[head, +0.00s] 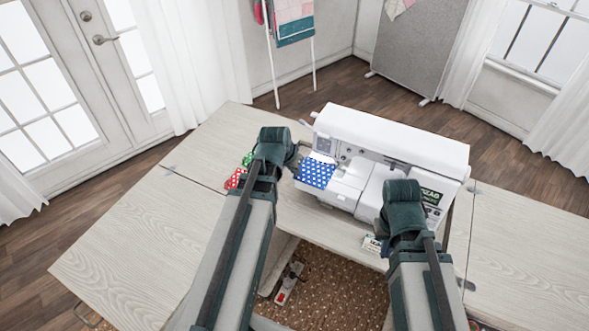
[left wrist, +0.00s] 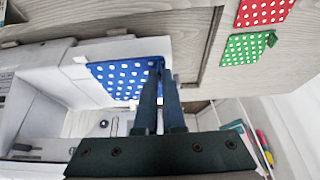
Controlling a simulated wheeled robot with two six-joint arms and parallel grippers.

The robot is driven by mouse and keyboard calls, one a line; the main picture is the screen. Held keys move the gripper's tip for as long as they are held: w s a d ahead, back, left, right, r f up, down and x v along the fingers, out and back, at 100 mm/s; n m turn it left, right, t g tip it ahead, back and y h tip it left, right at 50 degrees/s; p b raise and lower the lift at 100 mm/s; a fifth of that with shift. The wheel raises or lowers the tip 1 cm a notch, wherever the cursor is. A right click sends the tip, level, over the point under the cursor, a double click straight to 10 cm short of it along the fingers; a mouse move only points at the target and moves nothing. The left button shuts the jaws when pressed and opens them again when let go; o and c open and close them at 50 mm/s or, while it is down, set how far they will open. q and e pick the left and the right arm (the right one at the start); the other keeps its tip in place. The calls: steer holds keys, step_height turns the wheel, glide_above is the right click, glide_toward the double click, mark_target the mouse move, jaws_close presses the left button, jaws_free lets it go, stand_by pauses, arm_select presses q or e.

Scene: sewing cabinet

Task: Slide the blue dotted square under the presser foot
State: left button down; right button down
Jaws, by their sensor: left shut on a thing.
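The blue square with white dots (head: 316,174) lies flat at the left end of the white sewing machine (head: 400,139), beside its front bed. My left gripper (head: 296,168) is at the square's left edge. In the left wrist view the fingers (left wrist: 162,68) are shut on the edge of the blue square (left wrist: 118,80), which reaches out toward the machine (left wrist: 45,75). The presser foot cannot be made out clearly; the square's far edge lies close to the machine's needle end. My right gripper (head: 384,240) is low in front of the machine, its fingers mostly hidden.
A red dotted square (head: 236,178) and a green dotted square (head: 248,159) lie on the wooden table (head: 135,235) left of my left gripper. The left tabletop is largely clear.

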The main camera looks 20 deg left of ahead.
mark_target(304, 163)
arm_select(q)
steer(key=shift+w+d+f+b, duration=0.1)
steer(key=shift+w+f+b, duration=1.45)
steer(key=shift+f+b, duration=0.1)
steer(key=shift+f+b, duration=0.3)
steer(key=shift+f, duration=0.05)
steer(key=shift+w, duration=0.45)
stand_by(0.4)
steer(key=shift+w+d, duration=0.1)
steer(key=shift+w, duration=0.6)
steer(key=shift+w, duration=0.2)
steer(key=shift+w, duration=0.6)
stand_by(0.3)
steer(key=c, duration=0.9)
jaws_free()
steer(key=shift+c, duration=0.2)
